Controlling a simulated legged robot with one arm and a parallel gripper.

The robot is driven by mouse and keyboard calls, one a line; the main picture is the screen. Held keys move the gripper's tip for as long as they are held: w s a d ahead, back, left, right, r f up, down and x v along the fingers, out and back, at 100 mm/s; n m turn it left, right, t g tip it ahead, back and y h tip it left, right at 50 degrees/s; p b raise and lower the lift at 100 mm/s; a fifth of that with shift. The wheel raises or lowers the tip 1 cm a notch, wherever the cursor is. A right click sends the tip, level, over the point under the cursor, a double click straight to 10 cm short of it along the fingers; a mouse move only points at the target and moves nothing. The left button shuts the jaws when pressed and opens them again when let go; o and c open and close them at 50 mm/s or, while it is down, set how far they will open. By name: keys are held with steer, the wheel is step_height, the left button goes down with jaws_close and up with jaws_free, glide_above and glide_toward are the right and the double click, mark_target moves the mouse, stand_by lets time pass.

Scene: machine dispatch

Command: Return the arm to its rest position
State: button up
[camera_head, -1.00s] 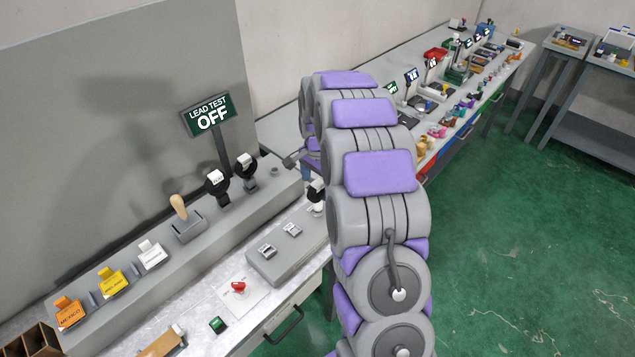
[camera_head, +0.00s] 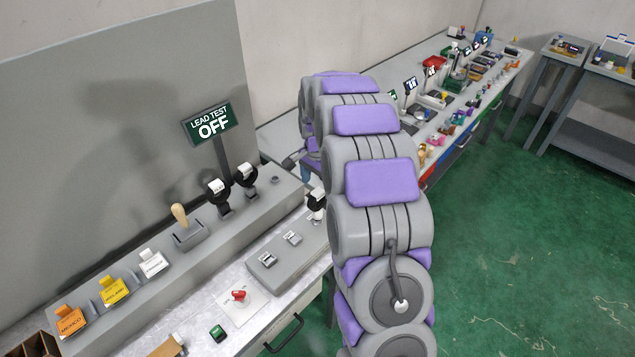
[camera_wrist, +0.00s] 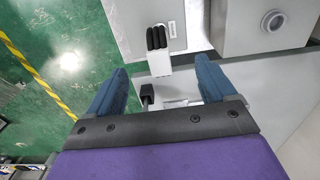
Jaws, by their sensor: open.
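My gripper (camera_wrist: 160,85) shows in the wrist view with its two blue fingers spread wide apart and nothing held between them. My grey and purple arm rises through the middle of the head view, bent and stretched out over the right end of the near bench. Its links hide most of the gripper there. In the wrist view a white block with black rounded tips (camera_wrist: 157,48) lies beyond the fingertips, apart from them. A grey box with a round socket (camera_wrist: 274,21) is at the upper right.
A LEAD TEST OFF sign (camera_head: 211,124) stands on the near bench's grey ledge. Orange (camera_head: 70,320), yellow (camera_head: 114,291) and white (camera_head: 153,263) tags line the ledge. A red knob (camera_head: 239,295) sits in front. A long bench with many items runs behind my arm. Green floor (camera_head: 540,250) is clear at right.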

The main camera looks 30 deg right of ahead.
stand_by(0.3)
steer(key=s+a+r+n+b, duration=0.1)
steer(key=s+a+r+n, duration=0.25)
steer(key=s+a, duration=0.4)
steer(key=s+a+r+n+b, duration=0.1)
steer(key=s+a+r+n, duration=0.3)
steer(key=s, duration=0.6)
steer(key=s+a+n+g+b, duration=0.1)
steer(key=s+a+n, duration=0.1)
steer(key=s, duration=0.9)
steer(key=s+a+n+b, duration=0.1)
steer(key=s+a+n, duration=0.2)
steer(key=s, duration=0.8)
steer(key=shift+s+f+n+g, duration=0.2)
steer(key=shift+f+n+g, duration=0.2)
steer(key=shift+n, duration=0.35)
